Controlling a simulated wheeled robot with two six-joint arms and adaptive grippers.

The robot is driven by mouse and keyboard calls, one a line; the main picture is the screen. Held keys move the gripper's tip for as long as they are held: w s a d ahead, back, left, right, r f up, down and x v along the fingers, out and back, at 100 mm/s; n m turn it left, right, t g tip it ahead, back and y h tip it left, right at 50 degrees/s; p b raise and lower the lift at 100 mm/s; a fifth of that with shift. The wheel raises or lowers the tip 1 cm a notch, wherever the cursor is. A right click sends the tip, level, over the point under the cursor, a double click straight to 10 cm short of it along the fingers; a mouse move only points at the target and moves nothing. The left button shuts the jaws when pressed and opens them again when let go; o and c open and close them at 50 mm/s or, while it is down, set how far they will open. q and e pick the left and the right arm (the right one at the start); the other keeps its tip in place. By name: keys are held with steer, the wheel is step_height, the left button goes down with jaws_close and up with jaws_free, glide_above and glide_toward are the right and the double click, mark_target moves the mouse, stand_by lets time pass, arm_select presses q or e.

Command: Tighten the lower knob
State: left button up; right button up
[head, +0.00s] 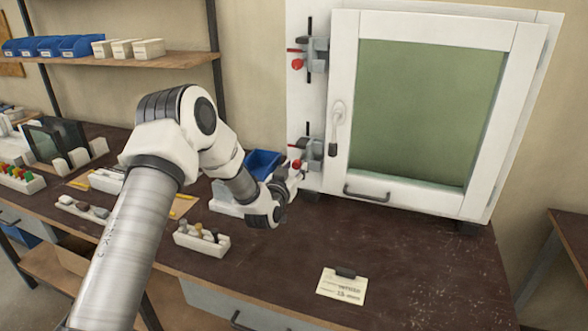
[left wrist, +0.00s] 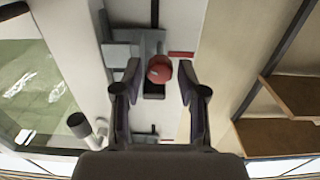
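The lower clamp (head: 309,151) sits on the white panel left of the framed door. Its red lower knob (head: 296,164) shows just above my left gripper (head: 288,182), which partly covers the clamp. In the left wrist view the round red knob (left wrist: 160,69) lies between the two dark fingertips of my left gripper (left wrist: 159,75), with a gap on each side. The fingers are open and hold nothing. The upper clamp (head: 314,56) with its own red knob (head: 297,64) is higher on the panel. My right gripper is not in view.
The door (head: 430,115) has a lever handle (head: 336,115) close to the clamps. A blue bin (head: 263,162) and a white tray with several small parts (head: 201,240) stand near my left arm. A card (head: 341,287) lies in front. The bench's right front is clear.

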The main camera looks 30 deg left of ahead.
arm_select(q)
jaws_close()
steer(key=shift+m, duration=0.4)
steer(key=m+p, duration=0.1)
steer(key=m, duration=0.4)
steer(key=shift+r, duration=0.1)
steer(key=m+p, duration=0.1)
steer(key=m, duration=0.3)
steer(key=shift+m+p, duration=0.7)
steer(key=shift+m, duration=0.9)
